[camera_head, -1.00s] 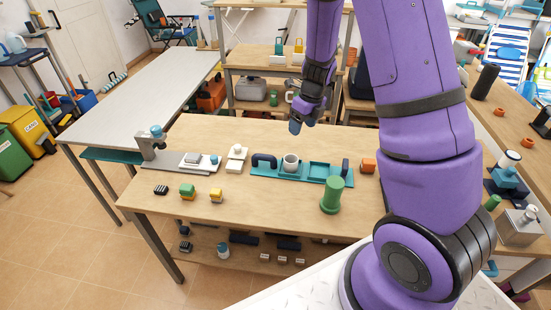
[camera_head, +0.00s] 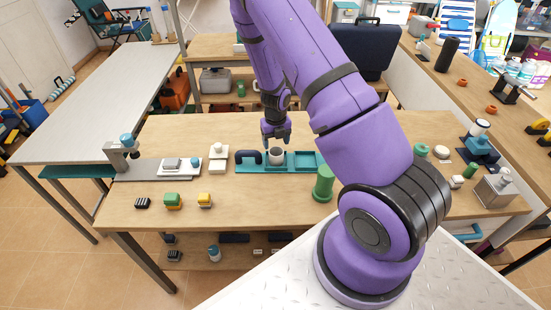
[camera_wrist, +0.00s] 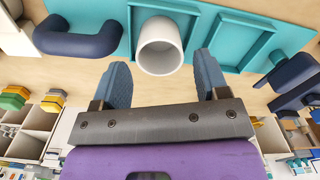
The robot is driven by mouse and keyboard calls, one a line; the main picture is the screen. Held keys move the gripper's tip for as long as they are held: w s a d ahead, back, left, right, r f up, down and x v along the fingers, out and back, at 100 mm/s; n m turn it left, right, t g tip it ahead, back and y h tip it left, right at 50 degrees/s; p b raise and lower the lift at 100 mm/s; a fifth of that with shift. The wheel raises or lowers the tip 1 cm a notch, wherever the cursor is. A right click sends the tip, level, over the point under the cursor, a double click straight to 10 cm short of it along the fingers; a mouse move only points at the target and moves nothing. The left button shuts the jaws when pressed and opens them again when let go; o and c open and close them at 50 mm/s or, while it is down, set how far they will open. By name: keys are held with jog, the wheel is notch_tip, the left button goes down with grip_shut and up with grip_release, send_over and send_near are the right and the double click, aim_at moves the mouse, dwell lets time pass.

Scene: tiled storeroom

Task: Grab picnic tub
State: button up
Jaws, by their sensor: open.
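A pale grey-white round tub, open at the top, (camera_head: 276,156) stands on the left part of a teal tray (camera_head: 246,167); I take it for the picnic tub. In the wrist view the tub (camera_wrist: 160,46) shows its open rim between and just beyond my fingertips. My gripper (camera_head: 276,141) points down just above the tub. In the wrist view my gripper (camera_wrist: 160,63) is open, one blue-grey finger on each side, with nothing held. The tray (camera_wrist: 196,28) has a dark blue handle (camera_wrist: 80,38) at its left end. Contact between fingers and tub cannot be seen.
A green cylinder (camera_head: 323,184) stands in front of the tray's right part, by my arm. White blocks (camera_head: 217,160) and a grey fixture (camera_head: 140,168) lie to the left. Small yellow-and-green blocks (camera_head: 172,201) sit near the front edge. The wooden tabletop (camera_head: 260,205) is clear in front of the tray.

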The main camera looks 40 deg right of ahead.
aim_at(276, 153)
jog(key=shift+s+a+f, duration=0.15)
jog(key=shift+s+f, duration=0.05)
jog(key=shift+f, duration=1.15)
jog(key=shift+s+a+f, duration=0.1)
jog(key=shift+s+f, duration=0.05)
jog(key=shift+f, duration=1.2)
jog(key=c, duration=0.7)
